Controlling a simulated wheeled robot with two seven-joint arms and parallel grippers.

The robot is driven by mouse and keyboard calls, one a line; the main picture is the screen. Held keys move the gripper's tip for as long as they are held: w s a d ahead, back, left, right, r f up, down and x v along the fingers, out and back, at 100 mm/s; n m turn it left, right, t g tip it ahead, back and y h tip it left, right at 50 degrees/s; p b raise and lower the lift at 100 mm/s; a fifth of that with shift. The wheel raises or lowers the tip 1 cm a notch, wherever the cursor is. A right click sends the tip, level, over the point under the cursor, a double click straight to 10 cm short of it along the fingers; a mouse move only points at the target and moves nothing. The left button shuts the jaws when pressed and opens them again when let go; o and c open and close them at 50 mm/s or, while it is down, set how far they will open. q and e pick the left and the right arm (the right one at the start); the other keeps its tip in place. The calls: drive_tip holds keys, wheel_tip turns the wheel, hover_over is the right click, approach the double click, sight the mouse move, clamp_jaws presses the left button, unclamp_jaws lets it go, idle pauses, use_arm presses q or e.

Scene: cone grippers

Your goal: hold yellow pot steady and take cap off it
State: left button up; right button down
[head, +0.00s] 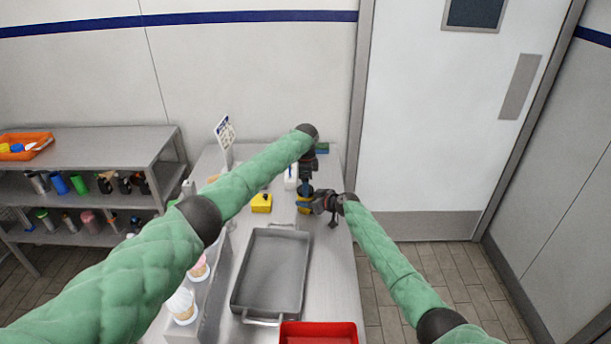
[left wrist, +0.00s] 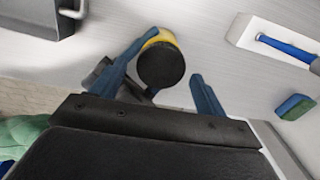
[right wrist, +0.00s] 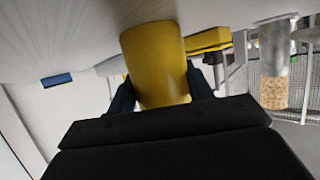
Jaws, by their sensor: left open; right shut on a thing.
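The yellow pot (right wrist: 157,62) stands on the metal table; in the head view only bits of it (head: 303,210) show between my grippers. Its round dark cap (left wrist: 161,66) sits on top in the left wrist view, with a yellow edge of the pot beside it. My right gripper (head: 312,205) is shut on the pot from the side, with a finger on each side of it in the right wrist view. My left gripper (left wrist: 166,78) is open above, its blue fingers to either side of the cap, the left one nearer. I cannot tell whether they touch it.
A yellow box (head: 261,204) stands left of the pot. A grey metal tray (head: 238,297) and a red bin (head: 318,327) lie nearer. A white board with a blue-handled tool (left wrist: 285,45) and a blue-green sponge (left wrist: 294,107) lie near the pot. A sign (head: 225,132) stands behind.

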use_arm(q)
drive_tip(key=shift+f, duration=0.8)
drive_tip(key=c, duration=1)
drive_tip(key=shift+n, duration=1.7)
drive_tip(key=o, duration=1.1)
